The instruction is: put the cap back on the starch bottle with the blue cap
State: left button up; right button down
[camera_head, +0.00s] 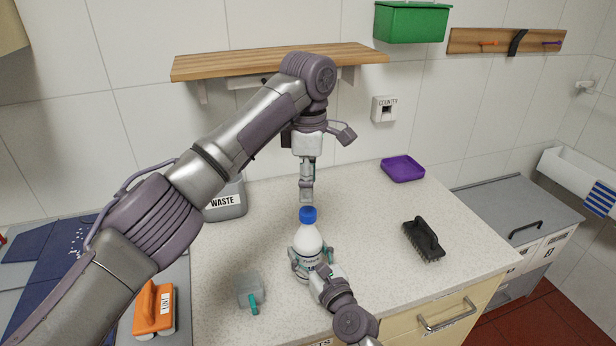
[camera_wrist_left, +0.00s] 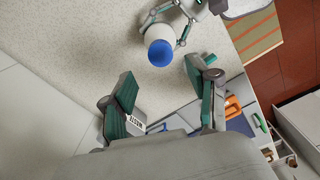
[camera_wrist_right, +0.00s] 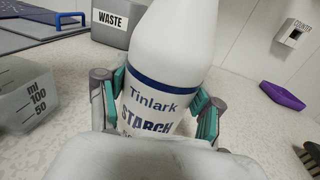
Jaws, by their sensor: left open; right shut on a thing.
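The white starch bottle (camera_head: 308,243) stands upright on the counter, and its label shows in the right wrist view (camera_wrist_right: 165,60). The blue cap (camera_head: 308,214) sits on top of the bottle and covers its mouth; I cannot tell how tightly. In the left wrist view the cap (camera_wrist_left: 160,53) lies just beyond the fingertips. My right gripper (camera_head: 311,260) is shut around the bottle's body. It also shows in the right wrist view (camera_wrist_right: 160,105). My left gripper (camera_head: 306,192) is open and empty, pointing down just above the cap, apart from it.
A grey WASTE bin (camera_head: 226,200) stands at the back left. A measuring cup (camera_head: 250,291) and an orange-handled LINT brush (camera_head: 154,308) are at the front left. A black brush (camera_head: 424,240) and purple tray (camera_head: 403,168) lie right. A wooden shelf (camera_head: 230,65) overhangs behind.

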aim_at(308, 211)
pick_arm(q)
notch_tip(308, 211, down, 7)
dwell(0.3)
